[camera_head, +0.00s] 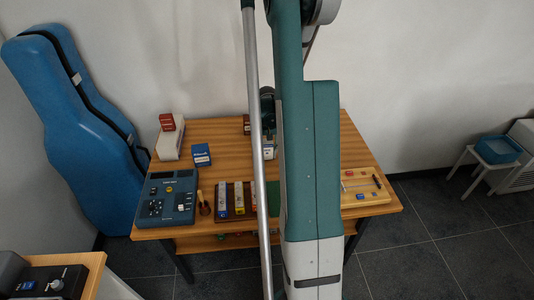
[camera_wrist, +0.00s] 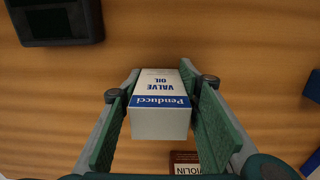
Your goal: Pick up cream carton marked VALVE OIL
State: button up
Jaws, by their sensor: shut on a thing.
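In the head view, a small part of my gripper (camera_head: 268,105) shows behind my arm. A white and blue carton (camera_head: 269,150) shows just below it there, partly hidden by my arm.
On the wooden table (camera_head: 221,133) stand a dark device (camera_head: 168,199), a blue box (camera_head: 201,154) and a red box (camera_head: 166,122) on a white one. A wooden tray (camera_head: 372,197) lies right. In the wrist view, a brown box (camera_wrist: 184,163) lies below the carton.

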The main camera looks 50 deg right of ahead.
aim_at(267, 143)
jog(key=shift+r+p, duration=0.6)
jog(key=shift+r, duration=4.3)
